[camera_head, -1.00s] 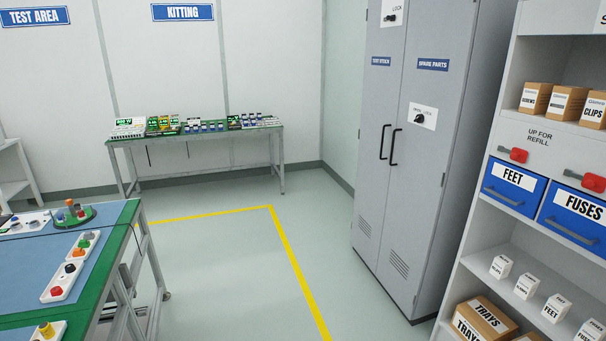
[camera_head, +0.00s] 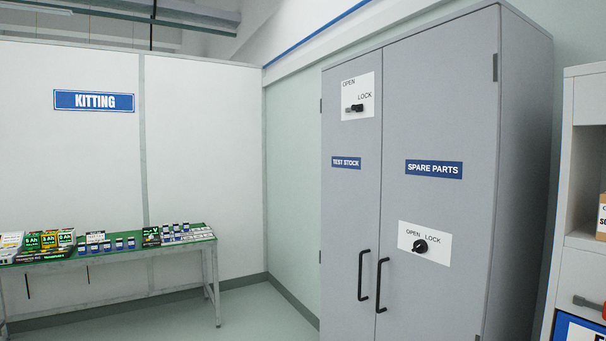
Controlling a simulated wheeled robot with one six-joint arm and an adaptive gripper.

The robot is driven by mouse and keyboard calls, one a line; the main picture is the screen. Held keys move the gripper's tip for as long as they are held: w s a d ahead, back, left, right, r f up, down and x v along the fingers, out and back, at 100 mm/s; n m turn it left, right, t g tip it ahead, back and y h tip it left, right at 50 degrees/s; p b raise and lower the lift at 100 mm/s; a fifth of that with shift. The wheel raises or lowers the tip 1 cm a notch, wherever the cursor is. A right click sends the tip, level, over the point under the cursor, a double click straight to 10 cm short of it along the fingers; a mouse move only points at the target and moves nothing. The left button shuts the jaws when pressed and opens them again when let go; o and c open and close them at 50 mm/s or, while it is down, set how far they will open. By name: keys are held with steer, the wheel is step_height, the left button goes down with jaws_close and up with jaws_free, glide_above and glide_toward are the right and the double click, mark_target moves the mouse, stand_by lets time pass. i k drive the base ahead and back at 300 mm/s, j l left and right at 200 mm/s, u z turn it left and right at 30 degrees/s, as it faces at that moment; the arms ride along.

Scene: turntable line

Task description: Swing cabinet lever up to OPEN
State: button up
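A tall grey two-door cabinet (camera_head: 440,110) stands right of centre. Its left door, labelled TEST STOCK, carries a white plate (camera_head: 369,84) high up, with OPEN at the upper left and LOCK at the right. A small dark lever (camera_head: 356,108) on this plate lies about level, below the word LOCK. The right door, labelled SPARE PARTS, has a lower white plate (camera_head: 440,253) marked OPEN and LOCK with a round black knob (camera_head: 420,246). Both doors look shut. My gripper is not in view.
Two black door handles (camera_head: 363,275) (camera_head: 381,285) stick out at the doors' meeting edge. A green-topped table (camera_head: 205,236) with boxes and small parts stands at the left by the wall. A pale shelf unit (camera_head: 589,150) stands close at the right. The floor before the cabinet's left side looks clear.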

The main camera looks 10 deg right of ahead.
mark_target(358, 108)
steer(key=i+z, duration=0.15)
steer(key=i, duration=0.3)
steer(key=i+j+z, duration=0.2)
steer(key=i, duration=0.25)
